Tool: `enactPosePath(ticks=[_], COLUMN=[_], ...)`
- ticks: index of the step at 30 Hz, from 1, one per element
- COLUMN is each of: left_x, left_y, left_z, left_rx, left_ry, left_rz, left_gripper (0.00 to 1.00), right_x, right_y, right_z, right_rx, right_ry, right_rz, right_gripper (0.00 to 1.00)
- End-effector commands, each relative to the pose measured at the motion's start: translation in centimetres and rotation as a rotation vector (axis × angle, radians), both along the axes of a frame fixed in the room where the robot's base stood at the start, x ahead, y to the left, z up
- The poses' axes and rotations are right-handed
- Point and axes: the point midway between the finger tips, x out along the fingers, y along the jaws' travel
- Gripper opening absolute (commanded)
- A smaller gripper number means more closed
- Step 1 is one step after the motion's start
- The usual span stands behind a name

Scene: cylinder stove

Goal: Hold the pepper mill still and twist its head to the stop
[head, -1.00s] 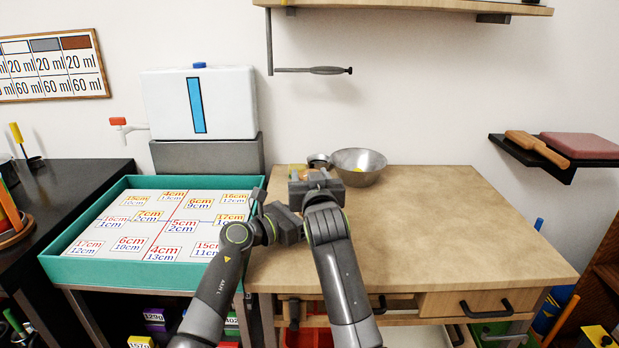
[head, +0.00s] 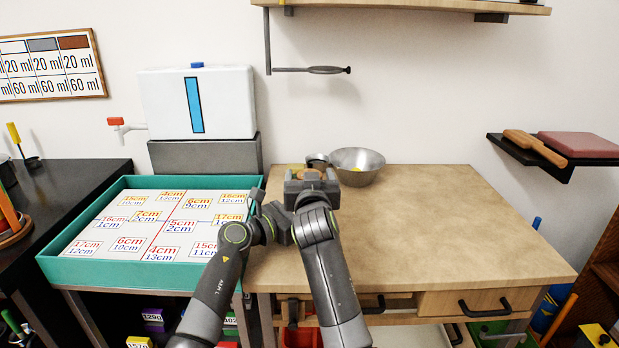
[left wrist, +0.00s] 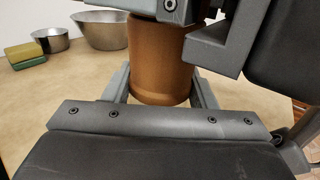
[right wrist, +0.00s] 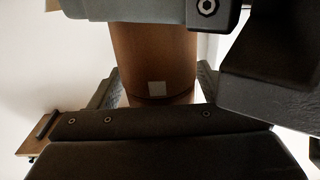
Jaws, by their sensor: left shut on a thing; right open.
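The pepper mill is a brown upright cylinder. Its body (left wrist: 160,60) stands on the wooden table in the left wrist view, with my left gripper (left wrist: 162,88) shut around it low down. The mill's head (right wrist: 155,55), with a small pale square mark, fills the middle of the right wrist view. My right gripper (right wrist: 153,88) is open, with its fingers on either side of the head. In the head view the brown top (head: 310,175) shows between the right gripper's jaws (head: 312,181); my right arm hides most of the mill and the left gripper.
A metal bowl (head: 358,166) stands just behind and right of the mill, with a small pot (left wrist: 51,40) and a green-yellow sponge (left wrist: 26,55) near it. A teal-rimmed tray (head: 120,272) borders the table on the left. The table's right side (head: 460,220) is clear.

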Motion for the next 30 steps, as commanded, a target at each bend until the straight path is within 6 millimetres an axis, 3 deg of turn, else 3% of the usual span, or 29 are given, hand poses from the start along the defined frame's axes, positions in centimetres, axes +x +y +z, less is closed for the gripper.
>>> enactPosePath(ticks=[8,21,30], left_x=[0.0,0.0,0.0], left_y=[0.0,0.0,0.0], left_z=[0.0,0.0,0.0], left_rx=[0.0,0.001,0.001], left_ry=[0.0,0.0,0.0], left_rz=[0.001,0.001,0.001], left_gripper=[0.23,0.23,0.23], right_x=[0.0,0.0,0.0], right_y=[0.1,0.0,0.0], right_z=[1.2,8.9,10.0], right_rx=[0.002,0.0,0.0], right_ry=[-0.006,-0.003,0.0], right_rz=[0.001,0.001,0.0], right_gripper=[0.72,0.72,0.72])
